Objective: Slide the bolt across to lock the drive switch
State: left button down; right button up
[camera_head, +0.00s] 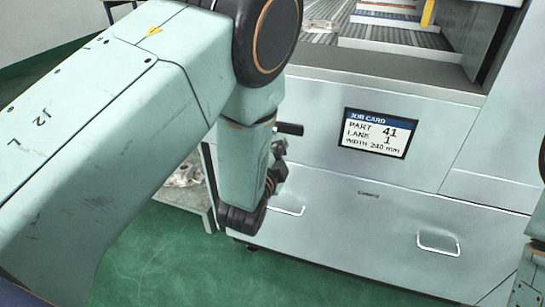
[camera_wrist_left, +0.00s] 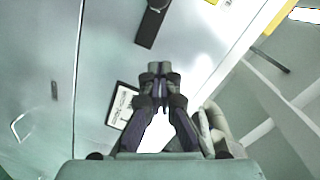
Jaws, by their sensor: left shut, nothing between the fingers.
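My left gripper (camera_head: 279,152) is mostly hidden behind my own left arm in the head view, close to the machine's front. In the left wrist view its fingers (camera_wrist_left: 160,70) are together with nothing between them. A black bar-shaped part (camera_head: 290,128) sticks out from the machine front just above the gripper. A black bar on the pale panel (camera_wrist_left: 153,25) lies beyond the fingertips, apart from them in the picture. A dark-framed white plate (camera_wrist_left: 122,105) is partly behind the fingers. I cannot make out the bolt or the drive switch for certain. My right gripper is out of view.
The machine front carries a job card (camera_head: 376,132) reading part 41, lane 1, width 240 mm. Below it is a wide panel with handles (camera_head: 438,244). A low stand (camera_head: 203,206) with metallic pieces is at the left. Green floor (camera_head: 170,265) is open in front.

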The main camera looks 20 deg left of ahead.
pick_arm(q)
jog(key=w+a+f+b, duration=0.2)
jog(key=w+a+b, duration=0.1)
jog(key=w, duration=0.2)
jog(key=shift+w+a+f, duration=0.2)
jog(key=shift+a, duration=0.2)
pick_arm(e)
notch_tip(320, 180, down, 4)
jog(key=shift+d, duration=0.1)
pick_arm(q)
jog(key=shift+a, duration=0.1)
